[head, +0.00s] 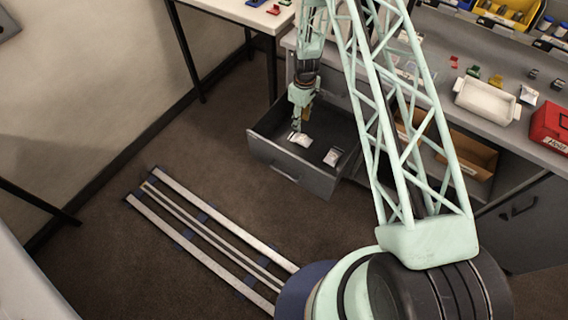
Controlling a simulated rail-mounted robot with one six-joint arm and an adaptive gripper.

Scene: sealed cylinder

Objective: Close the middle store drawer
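A grey store drawer (284,172) is pulled well out of the cabinet under the bench and shows its inside. It has a pale bar handle (286,175) on its front. Two small whitish packets lie in or over it: one packet (300,138) right by my gripper and another packet (332,157) on the drawer floor to the right. My gripper (297,127) points down over the open drawer, behind its front panel. Its fingers are too small to tell whether they are open, shut, or touching the near packet.
The bench (480,95) above holds a white tray (486,101), a red box (551,126), yellow bins (505,12) and small items. An open shelf with a cardboard box (466,153) is right of the drawer. Floor rails (215,235) run at the lower left. The floor before the drawer is clear.

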